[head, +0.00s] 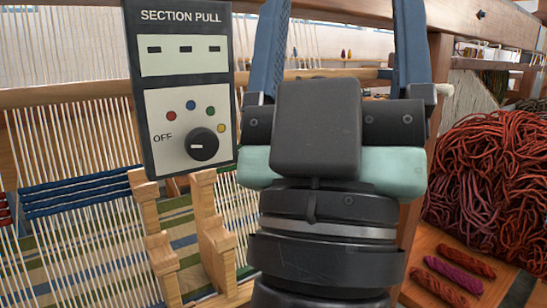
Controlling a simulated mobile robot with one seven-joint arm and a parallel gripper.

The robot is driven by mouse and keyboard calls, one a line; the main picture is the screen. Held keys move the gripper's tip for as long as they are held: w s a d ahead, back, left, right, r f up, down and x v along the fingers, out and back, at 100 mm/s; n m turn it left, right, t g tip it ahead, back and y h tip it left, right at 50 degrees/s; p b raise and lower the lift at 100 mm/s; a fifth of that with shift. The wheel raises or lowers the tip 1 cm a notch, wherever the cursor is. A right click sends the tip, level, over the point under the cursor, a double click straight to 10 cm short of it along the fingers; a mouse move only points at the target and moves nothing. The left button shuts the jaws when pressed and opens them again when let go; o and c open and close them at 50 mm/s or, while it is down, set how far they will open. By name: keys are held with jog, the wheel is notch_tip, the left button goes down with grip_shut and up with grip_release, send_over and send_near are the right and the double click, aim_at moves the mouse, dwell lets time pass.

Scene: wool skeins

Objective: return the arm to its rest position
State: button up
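My gripper (342,12) is in the middle of the head view, pointing up and away from the camera. Its two blue fingers stand wide apart, and only the loom behind shows between them. Their tips run out at the top edge of the picture. The dark wrist and pale green collar of my arm (325,235) fill the lower middle and hide part of the loom. The rest of the arm is out of view below.
A "SECTION PULL" panel (184,85) with a knob stands close left of my gripper. Behind it is a loom with strung warp (75,140) and wooden pegs (215,245). A wooden post and rust-red wool (495,170) are at right, above small skeins (455,275) on a board.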

jog(key=a+g+y, duration=0.1)
jog(key=a+y, duration=0.3)
jog(key=y, duration=0.2)
notch_tip(320, 180, up, 16)
jog(key=p, duration=1.7)
jog(key=shift+f, duration=0.1)
